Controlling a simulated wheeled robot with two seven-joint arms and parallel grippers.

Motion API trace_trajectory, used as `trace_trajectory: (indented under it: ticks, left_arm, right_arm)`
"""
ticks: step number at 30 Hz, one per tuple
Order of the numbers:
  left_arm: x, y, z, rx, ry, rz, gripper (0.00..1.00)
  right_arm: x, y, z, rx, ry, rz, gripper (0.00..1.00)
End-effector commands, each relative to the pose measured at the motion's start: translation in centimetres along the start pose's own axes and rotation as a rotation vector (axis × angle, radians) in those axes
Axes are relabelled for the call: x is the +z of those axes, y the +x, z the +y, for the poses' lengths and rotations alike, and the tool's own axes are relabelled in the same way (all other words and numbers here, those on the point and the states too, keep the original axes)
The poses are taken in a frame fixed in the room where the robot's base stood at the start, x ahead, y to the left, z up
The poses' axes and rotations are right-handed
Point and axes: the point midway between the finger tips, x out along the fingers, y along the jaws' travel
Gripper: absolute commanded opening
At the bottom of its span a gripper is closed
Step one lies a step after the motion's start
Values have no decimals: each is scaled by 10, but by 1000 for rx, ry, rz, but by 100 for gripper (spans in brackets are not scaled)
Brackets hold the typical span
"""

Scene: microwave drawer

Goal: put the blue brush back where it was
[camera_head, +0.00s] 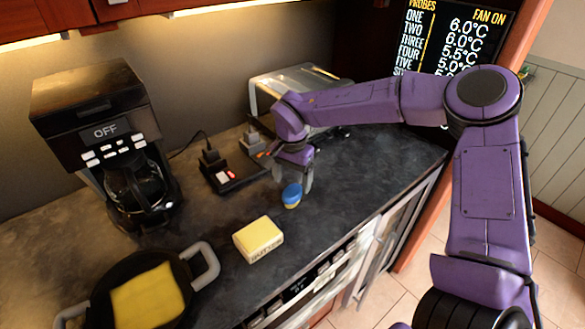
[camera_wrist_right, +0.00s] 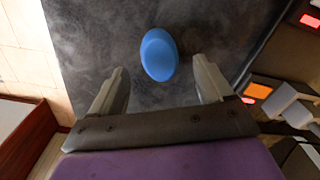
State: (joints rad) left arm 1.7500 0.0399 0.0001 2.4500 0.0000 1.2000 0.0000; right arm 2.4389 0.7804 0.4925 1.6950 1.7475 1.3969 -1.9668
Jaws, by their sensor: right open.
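The blue brush (camera_head: 292,194) is a small blue oval piece on the dark countertop, near the middle of the head view. It also shows in the right wrist view (camera_wrist_right: 159,54), lying between and just beyond the fingertips. My right gripper (camera_head: 294,180) is open and empty above the counter, close behind the brush. In the right wrist view the two grey fingers of the right gripper (camera_wrist_right: 160,85) are spread apart, with bare counter between them. My left gripper does not show in either view.
A yellow butter block (camera_head: 258,240) lies in front of the brush. A pan (camera_head: 180,275) with yellow contents is at lower left. A coffee maker (camera_head: 105,140), a black power strip (camera_head: 233,176) with plugs and a toaster (camera_head: 290,95) stand behind. The counter right of the brush is clear.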

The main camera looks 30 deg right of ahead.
Motion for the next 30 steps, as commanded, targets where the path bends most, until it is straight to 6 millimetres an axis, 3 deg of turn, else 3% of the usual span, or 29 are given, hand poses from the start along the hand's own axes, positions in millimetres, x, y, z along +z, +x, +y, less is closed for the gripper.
trace_trajectory:
  ticks: [3, 9, 26, 30]
  left_arm:
    - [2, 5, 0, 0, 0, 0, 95]
    - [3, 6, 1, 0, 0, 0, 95]
    - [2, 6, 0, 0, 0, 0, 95]
    - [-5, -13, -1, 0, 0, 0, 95]
  right_arm:
    - [0, -29, -1, -4, 1, 2, 80]
    - [0, -58, 0, 0, 0, 1, 80]
    - [0, -63, 0, 1, 0, 0, 80]
    - [0, -84, 0, 0, 0, 0, 80]
